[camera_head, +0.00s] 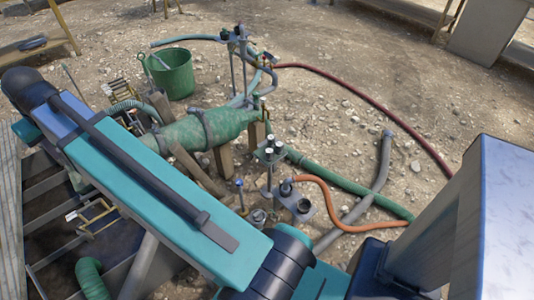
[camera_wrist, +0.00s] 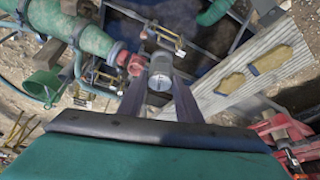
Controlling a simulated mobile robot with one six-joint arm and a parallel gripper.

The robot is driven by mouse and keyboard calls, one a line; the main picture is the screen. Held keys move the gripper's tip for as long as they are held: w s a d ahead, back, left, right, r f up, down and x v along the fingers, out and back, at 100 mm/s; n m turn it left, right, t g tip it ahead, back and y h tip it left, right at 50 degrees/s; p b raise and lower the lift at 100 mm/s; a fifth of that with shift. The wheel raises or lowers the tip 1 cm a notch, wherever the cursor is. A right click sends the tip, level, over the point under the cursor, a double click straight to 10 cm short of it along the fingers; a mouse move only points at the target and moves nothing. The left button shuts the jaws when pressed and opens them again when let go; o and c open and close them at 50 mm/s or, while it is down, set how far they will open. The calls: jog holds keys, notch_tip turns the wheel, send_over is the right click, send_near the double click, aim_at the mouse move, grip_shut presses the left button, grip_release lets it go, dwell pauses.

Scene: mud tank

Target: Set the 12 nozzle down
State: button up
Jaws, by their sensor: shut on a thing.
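My gripper (camera_wrist: 160,92) shows in the wrist view, its two dark fingers closing on either side of a grey metal cylinder. This cylinder, which looks like the nozzle (camera_wrist: 160,72), has a pale round end face turned toward the camera. I cannot read a number on it. It is held over the tank area, with a red fitting (camera_wrist: 136,64) close to its left in the picture. I cannot tell its height above what lies below. In the head view my own arm covers the left and middle, and neither gripper nor held nozzle can be made out.
A ribbed grey board (camera_wrist: 245,75) with two yellow pads (camera_wrist: 270,60) lies right of the gripper. A thick green pipe (camera_wrist: 85,35) runs at the upper left. A green bucket (camera_head: 172,73), valve stands (camera_head: 270,150) and hoses crowd the gravel in the head view.

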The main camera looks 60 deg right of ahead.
jog(key=s+d+f+m+b, duration=0.15)
jog(key=d+f+b, duration=0.25)
jog(key=d+f, duration=0.5)
jog(key=s+d+f+b, duration=0.25)
jog(key=d+f, duration=0.35)
jog(key=d, duration=0.5)
jog(key=s+d+f+b, duration=0.2)
jog(key=d+f+b, duration=0.3)
jog(key=d+f, duration=0.4)
jog(key=s+d+f+m+h+b, duration=0.1)
jog(key=s+d+f+b, duration=0.9)
jog(key=s+d+f, duration=1.1)
jog(key=d+m, duration=0.1)
jog(key=d, duration=0.3)
jog(key=shift+s+f+b, duration=0.15)
jog(key=shift+s+b, duration=0.1)
jog(key=shift+b, duration=0.05)
jog(key=shift+d, duration=0.1)
jog(key=w+d+f+b, duration=0.1)
jog(key=w+d, duration=0.4)
jog(key=d, duration=0.8)
jog(key=shift+w+d+f+b, duration=0.2)
jog(key=shift+d+b, duration=0.2)
jog(key=shift+b, duration=0.25)
jog(key=shift+d, duration=0.15)
